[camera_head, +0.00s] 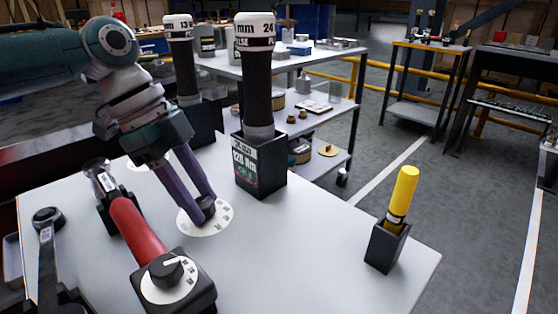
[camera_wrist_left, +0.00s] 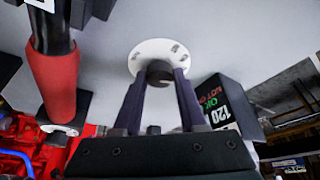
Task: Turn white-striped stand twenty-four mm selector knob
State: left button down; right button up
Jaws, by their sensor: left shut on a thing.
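The tall 24 mm tool (camera_head: 256,75), with a white cap and black grip, stands upright in a black stand (camera_head: 270,167) with a white-striped label. Left of that stand, a round white dial (camera_head: 220,217) with dark marks lies on the table with a black selector knob (camera_head: 206,204) at its middle. My left gripper (camera_head: 203,205) reaches down and is shut on this knob, one finger on each side. The left wrist view shows the knob (camera_wrist_left: 160,72) between the fingertips and the dial (camera_wrist_left: 147,52) around it. The fingers hide part of the knob. My right gripper is out of view.
A red-handled tool (camera_head: 130,225) and a black box with another dial and knob (camera_head: 166,270) are close at front left. A 13-marked tool (camera_head: 181,60) stands behind my arm. A yellow-handled tool (camera_head: 403,192) stands at right. The table's front middle (camera_head: 290,260) is clear.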

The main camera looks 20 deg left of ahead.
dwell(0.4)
pick_arm(q)
jog(key=shift+c, duration=2.3)
grip_release()
jog(key=p+v, duration=0.2)
jog(key=v, duration=0.7)
jog(key=shift+a+r, duration=0.15)
jog(key=shift+r, duration=0.25)
